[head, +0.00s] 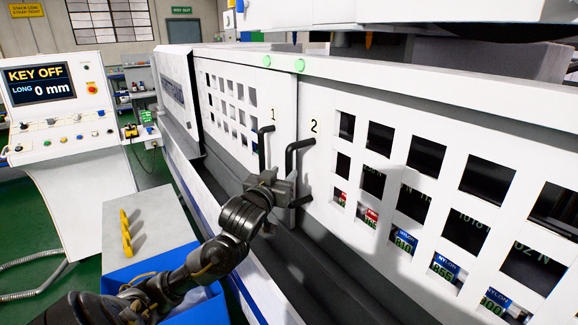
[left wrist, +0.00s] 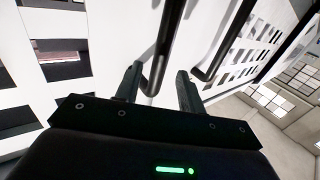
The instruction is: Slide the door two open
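Door two (head: 322,112) is the white panel marked "2" with rows of square windows, and it looks closed against door one (head: 233,90). Its black bar handle (head: 290,160) stands upright near its left edge. My left gripper (head: 288,188) is at the lower part of this handle. In the left wrist view the fingers (left wrist: 158,88) are spread, with the handle (left wrist: 163,50) between them. A gap shows between the handle and the right finger; contact with the left finger is unclear. My right gripper is not in view.
Door one's handle (head: 262,145) stands close to the left; it also shows in the left wrist view (left wrist: 225,45). Green lights (head: 299,65) sit on the top rail. A control panel (head: 50,90) reading "KEY OFF" and a blue bin (head: 150,265) are at left.

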